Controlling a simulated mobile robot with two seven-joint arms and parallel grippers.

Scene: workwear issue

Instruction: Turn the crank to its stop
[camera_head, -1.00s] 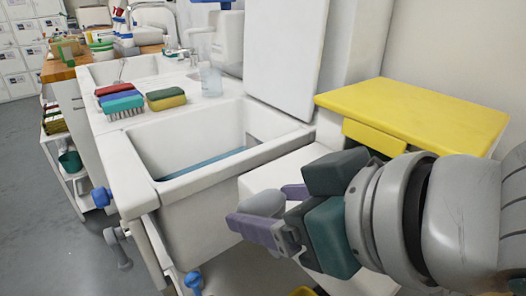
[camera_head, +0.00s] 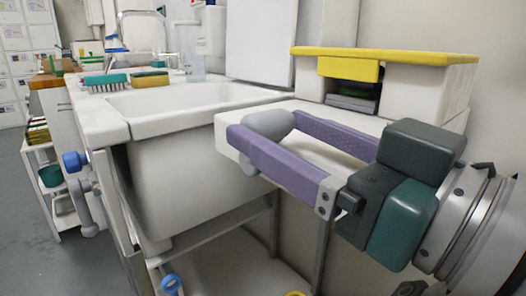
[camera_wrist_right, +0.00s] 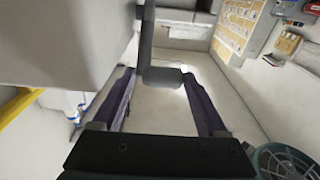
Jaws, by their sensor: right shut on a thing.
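The crank shows as a grey rounded handle (camera_head: 270,124) in front of the sink's right end, partly hidden by my gripper. In the right wrist view the grey handle (camera_wrist_right: 162,77) lies across between the fingers, with a grey bar running up from it. My right gripper (camera_head: 263,129), with long purple fingers, is shut on this handle near the fingertips. The crank's mount and its stop cannot be made out. My left gripper is not in view.
A white sink (camera_head: 185,108) stands just beyond the gripper. A white unit with a yellow top (camera_head: 400,55) is at the right. A blue-ended grey fitting (camera_head: 84,205) sticks out at the sink's left. Grey floor (camera_head: 45,255) is free at the left.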

